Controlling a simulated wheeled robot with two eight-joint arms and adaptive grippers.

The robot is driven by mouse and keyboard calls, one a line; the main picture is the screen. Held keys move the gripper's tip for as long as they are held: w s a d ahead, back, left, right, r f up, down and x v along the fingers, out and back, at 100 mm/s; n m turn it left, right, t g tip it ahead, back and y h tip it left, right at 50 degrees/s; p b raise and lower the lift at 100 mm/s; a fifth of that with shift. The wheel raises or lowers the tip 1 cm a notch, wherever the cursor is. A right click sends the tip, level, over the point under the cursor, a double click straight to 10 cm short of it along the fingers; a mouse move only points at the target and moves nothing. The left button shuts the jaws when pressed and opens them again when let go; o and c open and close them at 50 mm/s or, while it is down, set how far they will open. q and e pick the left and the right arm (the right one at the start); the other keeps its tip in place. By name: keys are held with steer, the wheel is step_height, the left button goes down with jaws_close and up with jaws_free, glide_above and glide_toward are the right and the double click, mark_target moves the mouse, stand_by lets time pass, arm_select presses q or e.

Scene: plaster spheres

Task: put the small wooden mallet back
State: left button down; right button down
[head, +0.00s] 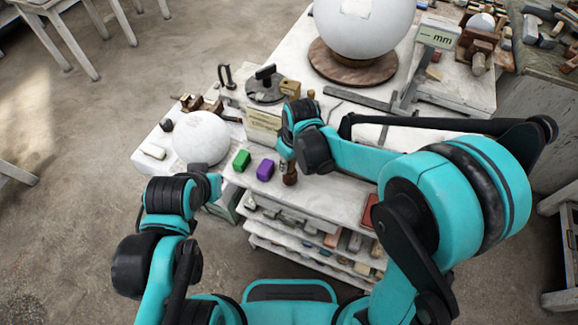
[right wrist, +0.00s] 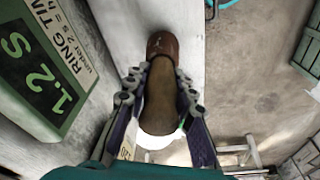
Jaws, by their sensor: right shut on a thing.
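The small wooden mallet (head: 290,178) is at my right gripper (head: 287,160), above or on the white worktop; I cannot tell if it touches. In the right wrist view my right gripper (right wrist: 160,105) has its two fingers on either side of the mallet's brown body (right wrist: 160,85), shut on it. A darker reddish-brown end (right wrist: 162,45) points away from the camera. My left gripper (head: 214,187) is near the worktop's front left corner; its fingers are not clear. The mallet's resting place is not evident.
A green block (head: 241,160) and a purple block (head: 265,170) stand left of the mallet. A white plaster sphere (head: 201,138) is farther left, and a large sphere (head: 364,25) sits on a round wooden base (head: 352,65) behind. Shelves (head: 300,225) with small items lie below the worktop.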

steer(key=shift+w+f, duration=0.1)
steer(key=shift+f, duration=0.65)
steer(key=shift+f, duration=0.1)
steer(key=c, duration=1.3)
jaws_free()
